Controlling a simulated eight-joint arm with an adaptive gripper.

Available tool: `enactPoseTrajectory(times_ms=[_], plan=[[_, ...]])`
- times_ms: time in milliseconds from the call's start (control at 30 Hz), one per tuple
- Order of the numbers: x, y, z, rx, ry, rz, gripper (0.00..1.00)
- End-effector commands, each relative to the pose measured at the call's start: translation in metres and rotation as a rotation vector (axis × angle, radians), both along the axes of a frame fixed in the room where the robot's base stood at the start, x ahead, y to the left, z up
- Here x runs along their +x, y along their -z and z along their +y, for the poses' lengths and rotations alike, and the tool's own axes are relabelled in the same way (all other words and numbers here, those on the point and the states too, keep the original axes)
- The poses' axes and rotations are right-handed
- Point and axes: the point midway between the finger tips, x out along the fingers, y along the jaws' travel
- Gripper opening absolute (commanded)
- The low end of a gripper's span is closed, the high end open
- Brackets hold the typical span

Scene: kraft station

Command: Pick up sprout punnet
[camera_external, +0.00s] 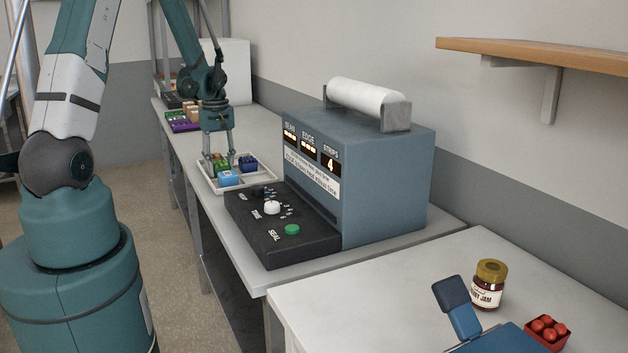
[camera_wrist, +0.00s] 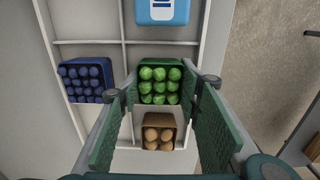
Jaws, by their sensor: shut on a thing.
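The sprout punnet (camera_wrist: 160,86) is a green box of round green sprouts, seen from above in the wrist view. My gripper (camera_wrist: 163,92) has a finger on each side of it and is shut on it. In the external view my gripper (camera_external: 219,162) reaches down to the white divided tray (camera_external: 262,180), and the punnet there (camera_external: 221,163) is partly hidden by the fingers. I cannot tell whether the punnet still touches the tray floor.
In the tray (camera_wrist: 191,44) lie a dark blue berry punnet (camera_wrist: 87,80), a light blue box (camera_wrist: 162,11) and a brown punnet of round tan items (camera_wrist: 158,132). A sealing machine (camera_external: 380,185) stands near the tray. A jam jar (camera_external: 489,284) is on the front table.

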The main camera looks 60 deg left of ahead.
Motion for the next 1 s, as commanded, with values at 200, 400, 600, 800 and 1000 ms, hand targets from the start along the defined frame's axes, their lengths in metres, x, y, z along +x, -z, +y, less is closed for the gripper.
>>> enactPoseTrajectory(times_ms=[200, 400, 600, 800, 1000], plan=[[0.0, -0.002, 0.0, 0.0, 0.0, 0.0, 0.23], [0.0, -0.01, 0.0, 0.0, 0.0, 0.0, 0.23], [0.0, -0.029, 0.0, 0.0, 0.0, 0.0, 0.23], [0.0, -0.053, -0.001, 0.0, 0.0, 0.0, 0.23], [0.0, -0.078, 0.0, 0.0, 0.0, 0.0, 0.23]])
